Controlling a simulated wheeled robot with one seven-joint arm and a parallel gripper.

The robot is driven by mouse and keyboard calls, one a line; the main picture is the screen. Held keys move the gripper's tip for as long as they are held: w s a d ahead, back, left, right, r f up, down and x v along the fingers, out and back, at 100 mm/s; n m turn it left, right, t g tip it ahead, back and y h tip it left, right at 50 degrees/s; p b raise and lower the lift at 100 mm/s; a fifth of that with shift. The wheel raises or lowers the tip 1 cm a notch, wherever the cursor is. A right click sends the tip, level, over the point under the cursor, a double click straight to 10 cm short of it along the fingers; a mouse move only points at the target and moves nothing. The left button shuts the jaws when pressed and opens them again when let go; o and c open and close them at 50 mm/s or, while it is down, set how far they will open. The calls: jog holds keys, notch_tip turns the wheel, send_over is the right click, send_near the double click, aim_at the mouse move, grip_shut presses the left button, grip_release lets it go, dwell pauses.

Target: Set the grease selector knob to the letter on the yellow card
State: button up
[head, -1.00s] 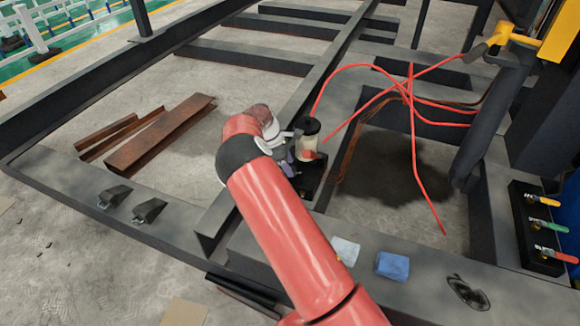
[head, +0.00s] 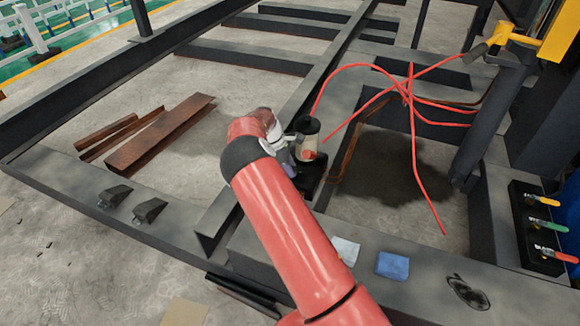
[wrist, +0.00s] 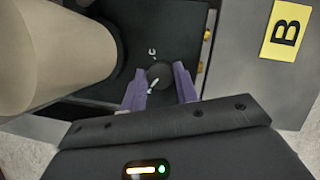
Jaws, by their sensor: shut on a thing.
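The grease selector knob (wrist: 159,75) is a small dark round knob on a black panel in the wrist view. A white pointer mark on it points to the lower left of the picture. A white letter C (wrist: 152,52) shows just above the knob; any other letters are hidden or unreadable. The yellow card (wrist: 287,33) bears a black B, turned sideways, to the right of the panel. My gripper (wrist: 160,82) has its two purple fingers on either side of the knob, shut on it. In the head view my arm largely hides the knob.
A pale cylindrical reservoir with a dark cap (head: 306,140) stands beside the knob. It also fills the upper left of the wrist view (wrist: 50,45). Red hoses (head: 413,150) run right. A blue cloth (head: 392,264) lies on the near beam.

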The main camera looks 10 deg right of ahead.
jog(key=shift+w+m+g, duration=0.1)
jog(key=shift+m+g, duration=0.3)
jog(key=shift+m, duration=0.7)
jog(key=o, duration=1)
jog(key=shift+v, duration=3.9)
jog(key=shift+c, duration=0.2)
